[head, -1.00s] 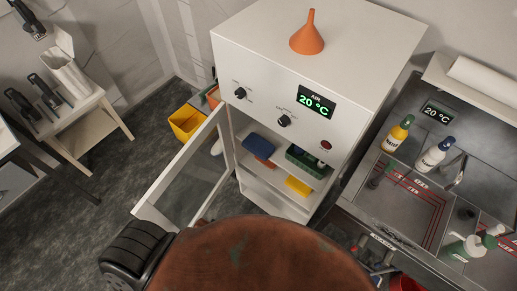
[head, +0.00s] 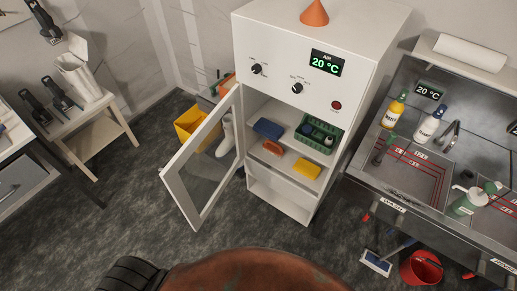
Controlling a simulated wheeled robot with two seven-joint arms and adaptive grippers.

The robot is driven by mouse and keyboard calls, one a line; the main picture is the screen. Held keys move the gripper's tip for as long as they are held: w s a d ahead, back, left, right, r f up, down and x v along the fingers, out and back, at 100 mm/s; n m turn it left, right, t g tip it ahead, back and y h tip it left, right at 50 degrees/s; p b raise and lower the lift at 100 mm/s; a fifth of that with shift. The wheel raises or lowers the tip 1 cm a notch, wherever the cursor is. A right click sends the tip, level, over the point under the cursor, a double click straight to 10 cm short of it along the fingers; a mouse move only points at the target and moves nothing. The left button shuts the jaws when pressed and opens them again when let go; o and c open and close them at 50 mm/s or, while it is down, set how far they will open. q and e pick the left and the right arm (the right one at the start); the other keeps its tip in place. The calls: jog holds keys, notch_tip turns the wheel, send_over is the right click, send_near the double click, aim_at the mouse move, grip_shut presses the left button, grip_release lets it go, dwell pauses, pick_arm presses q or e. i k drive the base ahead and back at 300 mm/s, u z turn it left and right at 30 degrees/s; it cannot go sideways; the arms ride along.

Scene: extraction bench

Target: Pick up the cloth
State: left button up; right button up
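No cloth can be told for certain. Candidates lie on the upper shelf inside the open white cabinet (head: 300,190): a flat blue piece (head: 268,128), a small orange-red piece (head: 272,148) and a yellow block-like piece (head: 306,169). They are too small to tell cloth from sponge. The blue piece lies at the back left, the orange one in front of it, and the yellow one at the front right. Neither of my grippers is in view.
The cabinet's glass door (head: 205,165) stands open to the left. A green crate (head: 316,138) with contents sits on the shelf. A yellow bin (head: 195,127) stands behind the door. A steel sink bench (head: 395,170) is at right, with a red bucket (head: 421,268) below.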

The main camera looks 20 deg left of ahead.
aim_at(266, 128)
jog(key=u, duration=0.2)
jog(key=k, duration=0.3)
jog(key=z, duration=1.1)
jog(key=i, duration=1.2)
jog(key=u, duration=0.7)
